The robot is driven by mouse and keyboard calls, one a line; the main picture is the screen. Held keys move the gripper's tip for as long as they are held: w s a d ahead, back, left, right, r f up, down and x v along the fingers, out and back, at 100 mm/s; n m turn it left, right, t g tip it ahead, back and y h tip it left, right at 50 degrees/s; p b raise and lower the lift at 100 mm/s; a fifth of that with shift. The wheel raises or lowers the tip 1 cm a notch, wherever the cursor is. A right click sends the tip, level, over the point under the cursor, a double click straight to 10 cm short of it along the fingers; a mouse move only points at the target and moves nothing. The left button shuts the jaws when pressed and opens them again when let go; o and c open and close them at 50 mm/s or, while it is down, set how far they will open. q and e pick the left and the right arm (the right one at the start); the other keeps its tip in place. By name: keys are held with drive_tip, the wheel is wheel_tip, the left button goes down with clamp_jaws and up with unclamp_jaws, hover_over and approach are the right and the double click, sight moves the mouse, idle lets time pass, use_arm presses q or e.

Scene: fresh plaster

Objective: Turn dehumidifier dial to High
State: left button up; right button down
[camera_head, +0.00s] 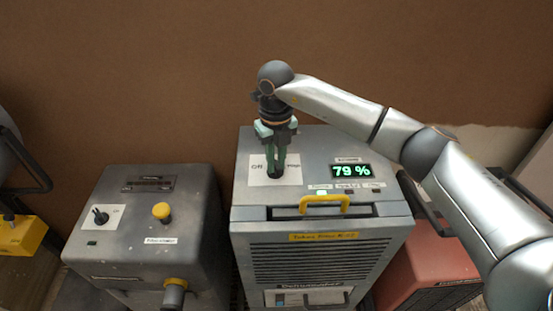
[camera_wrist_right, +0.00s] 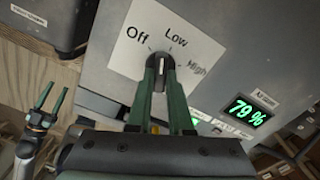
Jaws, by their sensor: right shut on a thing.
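The grey dehumidifier (camera_head: 323,222) stands in the middle of the head view. Its black dial (camera_wrist_right: 159,65) sits on a white plate (camera_wrist_right: 185,38) marked Off, Low and High, seen in the right wrist view. My right gripper (camera_head: 276,172) comes down from above and is shut on the dial; its green fingers (camera_wrist_right: 161,72) hide part of it. A small pale mark shows at the dial's upper left edge, roughly between Off and Low; its exact setting is hard to tell. My left gripper (camera_wrist_right: 53,100) is empty with fingers apart, away from the dehumidifier.
The dehumidifier's display (camera_head: 351,171) reads 79 % in green. A yellow handle (camera_head: 325,198) stands at its front top edge. A grey machine (camera_head: 140,240) with a black switch and yellow knob is at left, a red unit (camera_head: 425,265) at right. A brown wall is behind.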

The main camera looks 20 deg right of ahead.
drive_tip(key=m, duration=0.4)
drive_tip(key=shift+r+m, duration=0.1)
drive_tip(key=shift+m, duration=0.2)
drive_tip(key=m+p, duration=0.1)
drive_tip(key=m, duration=0.2)
drive_tip(key=shift+a+m, duration=0.15)
drive_tip(key=shift+m, duration=0.25)
drive_tip(key=m+p, duration=0.1)
drive_tip(key=m, duration=0.3)
drive_tip(key=shift+w, duration=0.15)
drive_tip(key=shift+w+a+m+p, duration=0.1)
drive_tip(key=shift+m+p, duration=0.35)
drive_tip(key=shift+m, duration=1.65)
drive_tip(key=c, duration=0.8)
unclamp_jaws()
wheel_tip(320, 180, up, 12)
drive_tip(key=shift+r+b, duration=0.2)
drive_tip(key=shift+b, duration=0.55)
